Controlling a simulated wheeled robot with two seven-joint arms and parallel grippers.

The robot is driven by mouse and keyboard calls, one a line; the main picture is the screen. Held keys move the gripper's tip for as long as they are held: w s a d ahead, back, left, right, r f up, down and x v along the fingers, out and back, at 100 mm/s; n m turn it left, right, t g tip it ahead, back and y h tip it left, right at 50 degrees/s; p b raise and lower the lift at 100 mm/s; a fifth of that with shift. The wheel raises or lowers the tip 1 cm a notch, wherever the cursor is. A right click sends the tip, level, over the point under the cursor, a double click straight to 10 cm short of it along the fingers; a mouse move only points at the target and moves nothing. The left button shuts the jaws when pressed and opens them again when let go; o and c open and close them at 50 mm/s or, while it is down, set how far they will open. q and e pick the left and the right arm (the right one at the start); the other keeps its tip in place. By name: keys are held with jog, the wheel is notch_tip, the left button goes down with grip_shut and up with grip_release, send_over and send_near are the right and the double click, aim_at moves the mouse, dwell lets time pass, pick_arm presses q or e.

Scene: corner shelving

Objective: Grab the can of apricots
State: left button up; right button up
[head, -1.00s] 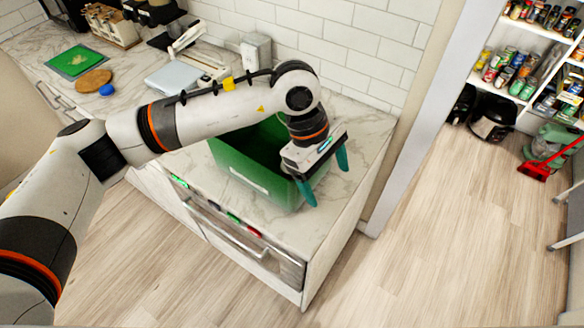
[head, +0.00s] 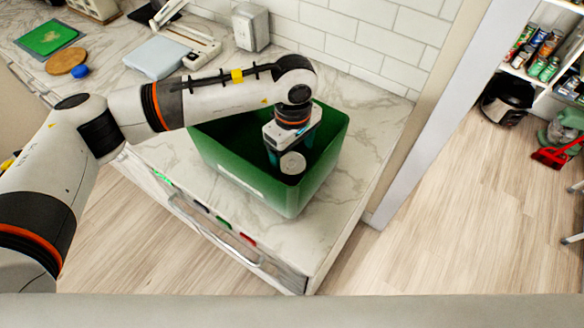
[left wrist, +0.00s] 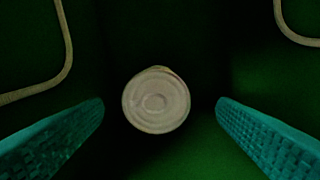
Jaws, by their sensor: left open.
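A can (head: 292,164) shows its round pale metal lid inside the green bin on the counter. Its label is hidden, so I cannot tell its contents. My left gripper (head: 290,152) points down into the bin, with its teal fingers partly hidden. In the left wrist view the can (left wrist: 156,103) appears end-on between the two open teal fingers, with a gap on each side. The fingers do not touch it. My right gripper is not in view.
The green bin (head: 333,160) has tall walls close around my gripper. A grey box (head: 250,27) and a white scale-like device (head: 157,58) stand behind on the marble counter. Shelves with cans (head: 540,50) are at the far right.

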aim_at(292, 163)
pick_arm(q)
jog(key=shift+s+f+p, duration=0.2)
jog(key=shift+f+p, duration=0.2)
jog(key=shift+f, duration=0.8)
jog(key=shift+f+p, duration=0.3)
jog(key=shift+p, duration=0.1)
notch_tip(292, 163, down, 4)
jog(key=shift+w+a+r+p, duration=0.1)
jog(key=shift+a+r+p, duration=0.05)
jog(key=shift+p, duration=1)
jog(key=shift+f, duration=0.5)
jog(key=c, duration=1.2)
jog(key=shift+c, duration=0.4)
jog(key=shift+r, duration=0.1)
